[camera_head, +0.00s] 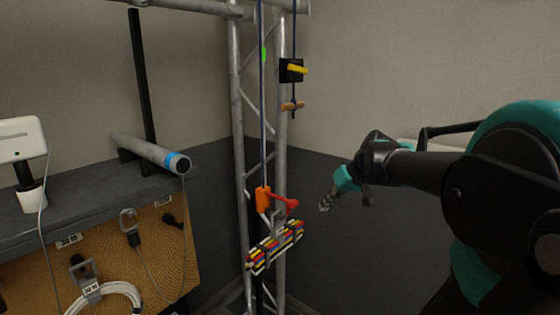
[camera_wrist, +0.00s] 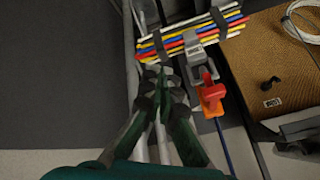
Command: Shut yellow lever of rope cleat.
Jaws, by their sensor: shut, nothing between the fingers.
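The rope cleat (camera_head: 291,75) is a black block on the truss upright in the upper middle of the head view. Its yellow lever (camera_head: 298,69) sticks out to the right, roughly level and slightly tilted. A dark rope hangs below it with a small orange-brown toggle (camera_head: 292,106). My gripper (camera_head: 325,204) is shut and empty, well below and right of the cleat, apart from the truss. In the wrist view my gripper (camera_wrist: 162,78) shows its fingers together. The cleat is not in the wrist view.
An orange rope grab with a red lever (camera_head: 285,202) holds a bundle of coloured cables (camera_head: 275,246) at the truss (camera_head: 238,110); the bundle also shows in the wrist view (camera_wrist: 190,38). A dark bench (camera_head: 85,206) with a pipe (camera_head: 150,150) stands left.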

